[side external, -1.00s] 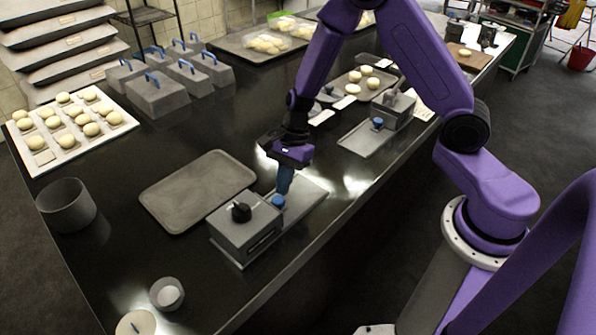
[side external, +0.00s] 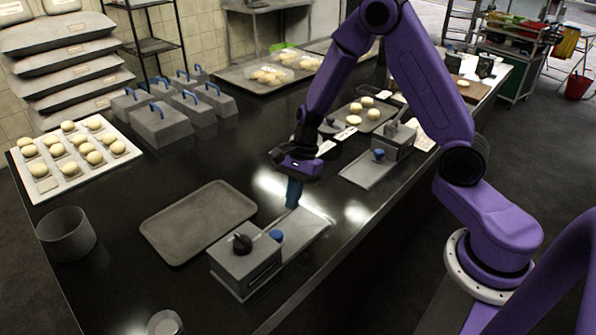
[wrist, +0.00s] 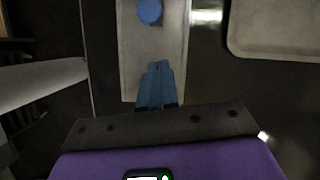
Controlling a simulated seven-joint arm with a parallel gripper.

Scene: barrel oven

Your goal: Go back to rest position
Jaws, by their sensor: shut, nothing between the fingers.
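My gripper (side external: 293,194) has blue fingers pointing down. They are shut and empty, above the far end of the flat plate of the near grey device (side external: 246,262). The fingers are apart from the blue knob.
An empty grey tray (side external: 198,222) lies left of the device. A dough board (side external: 72,159), a grey pot (side external: 66,235) and lidded grey boxes with blue handles (side external: 160,126) stand further left. A second similar device (side external: 392,140) stands behind right. Dark counter shows between them.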

